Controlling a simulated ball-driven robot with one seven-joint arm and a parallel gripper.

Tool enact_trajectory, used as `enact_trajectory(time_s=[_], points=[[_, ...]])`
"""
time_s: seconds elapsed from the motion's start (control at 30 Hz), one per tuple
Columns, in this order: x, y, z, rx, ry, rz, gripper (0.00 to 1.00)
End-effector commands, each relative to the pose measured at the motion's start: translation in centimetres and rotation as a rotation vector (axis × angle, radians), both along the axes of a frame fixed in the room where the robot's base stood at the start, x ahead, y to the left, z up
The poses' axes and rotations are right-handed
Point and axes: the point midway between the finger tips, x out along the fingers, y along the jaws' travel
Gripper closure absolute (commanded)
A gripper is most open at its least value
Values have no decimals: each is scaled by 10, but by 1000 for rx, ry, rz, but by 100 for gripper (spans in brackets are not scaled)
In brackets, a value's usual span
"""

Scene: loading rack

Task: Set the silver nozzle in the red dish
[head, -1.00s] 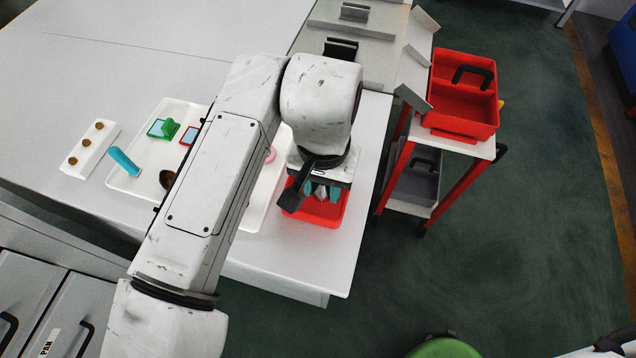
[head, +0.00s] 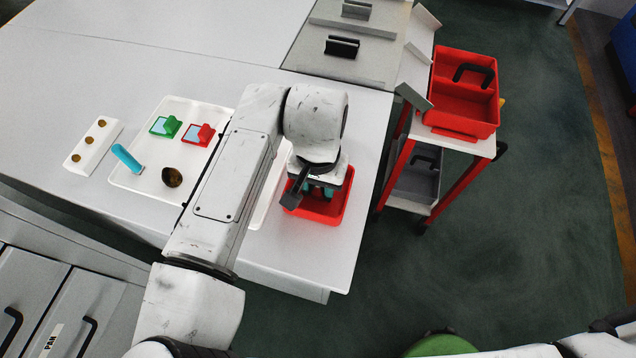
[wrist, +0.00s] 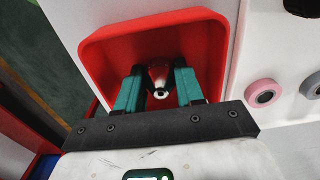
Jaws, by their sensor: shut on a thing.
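The red dish (head: 328,212) stands on the table near its right front edge, right of the white tray. In the wrist view the dish (wrist: 105,45) lies under my gripper (wrist: 160,88), whose teal fingers point down into it. The fingers are shut on the silver nozzle (wrist: 159,74), which sits between them with its small round end toward the camera. Whether the nozzle touches the dish floor cannot be told. In the head view my gripper (head: 318,190) is over the dish, and my wrist hides the nozzle.
A white tray (head: 135,187) holds a green piece (head: 166,126), a red piece (head: 198,135), a blue-handled tool (head: 127,158) and a dark round thing (head: 172,177). Pink and grey rings (wrist: 262,93) lie beside the dish. A red trolley box (head: 462,95) stands to the right.

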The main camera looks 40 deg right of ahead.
Motion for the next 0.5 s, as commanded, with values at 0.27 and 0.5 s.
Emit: enact_trajectory(time_s=[0.27, 0.5], points=[[0, 0, -1, 0, 0, 0, 40], [0, 0, 0, 0, 0, 0, 38]])
